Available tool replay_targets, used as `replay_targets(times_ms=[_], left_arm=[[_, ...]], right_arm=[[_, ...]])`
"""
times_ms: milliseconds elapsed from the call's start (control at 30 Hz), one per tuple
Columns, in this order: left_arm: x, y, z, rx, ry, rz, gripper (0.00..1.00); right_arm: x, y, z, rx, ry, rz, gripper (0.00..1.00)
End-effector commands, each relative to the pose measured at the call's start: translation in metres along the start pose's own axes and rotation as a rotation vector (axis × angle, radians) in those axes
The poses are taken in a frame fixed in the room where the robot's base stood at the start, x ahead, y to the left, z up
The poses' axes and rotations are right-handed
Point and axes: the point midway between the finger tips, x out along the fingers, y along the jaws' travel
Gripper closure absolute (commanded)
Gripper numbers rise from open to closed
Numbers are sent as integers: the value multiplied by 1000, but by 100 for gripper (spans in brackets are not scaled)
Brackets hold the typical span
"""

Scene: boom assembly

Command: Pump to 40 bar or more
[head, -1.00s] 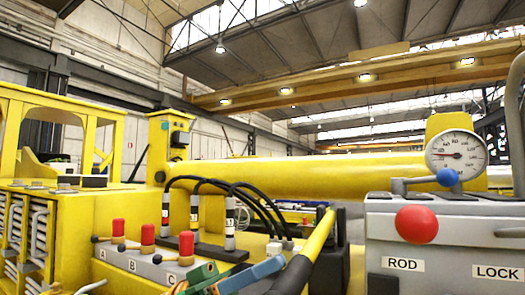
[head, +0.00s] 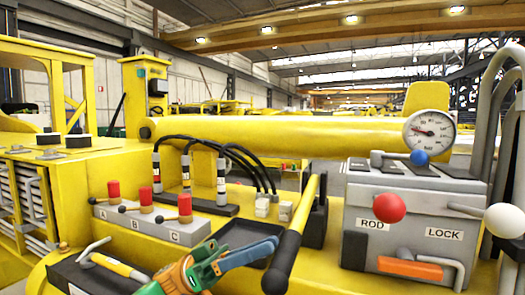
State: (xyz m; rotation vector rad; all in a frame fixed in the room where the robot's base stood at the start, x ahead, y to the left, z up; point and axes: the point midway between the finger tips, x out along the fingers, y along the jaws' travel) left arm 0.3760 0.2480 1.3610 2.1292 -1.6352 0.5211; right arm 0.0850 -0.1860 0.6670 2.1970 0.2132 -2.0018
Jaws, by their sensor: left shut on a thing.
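The pump lever (head: 290,240), a yellow rod with a long black grip, slants down toward me at the centre of the head view. My left gripper (head: 262,250), with green and blue fingers, is shut on the black grip from its left side; the exact contact is partly hidden. The round white pressure gauge (head: 430,131) stands above the grey valve box (head: 410,195) at right. Its needle points left, in the lower part of the scale; the figures are too small to read surely. My right gripper is not in view.
The valve box carries a red ball knob (head: 388,208), a blue knob (head: 419,157), ROD and LOCK labels and an orange handle (head: 410,267). A white ball knob (head: 505,220) is at far right. Red-topped levers A, B, C (head: 150,222) and black hoses (head: 240,160) stand left.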

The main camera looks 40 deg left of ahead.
Motion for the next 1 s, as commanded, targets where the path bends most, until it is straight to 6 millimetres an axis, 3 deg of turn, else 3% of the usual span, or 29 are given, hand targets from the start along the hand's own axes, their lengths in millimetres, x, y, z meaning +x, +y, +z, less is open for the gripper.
replay_targets(times_ms=[33, 133, 267, 567, 633, 767, 1000], left_arm=[[-1, 0, 8, -11, -19, 2, 100], [0, 1, 2, -5, -16, 3, 100], [6, 4, -26, 4, 2, 4, 100], [51, 58, -64, 4, -2, 6, 100], [55, 72, -61, 4, -2, 5, 100], [70, 101, -66, 4, -1, 3, 100], [90, 136, -77, 1, 4, 1, 100]], right_arm=[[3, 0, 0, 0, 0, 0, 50], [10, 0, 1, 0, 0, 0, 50], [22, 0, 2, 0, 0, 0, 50], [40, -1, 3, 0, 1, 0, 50], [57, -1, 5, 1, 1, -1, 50], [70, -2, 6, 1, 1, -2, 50], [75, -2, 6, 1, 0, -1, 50]])
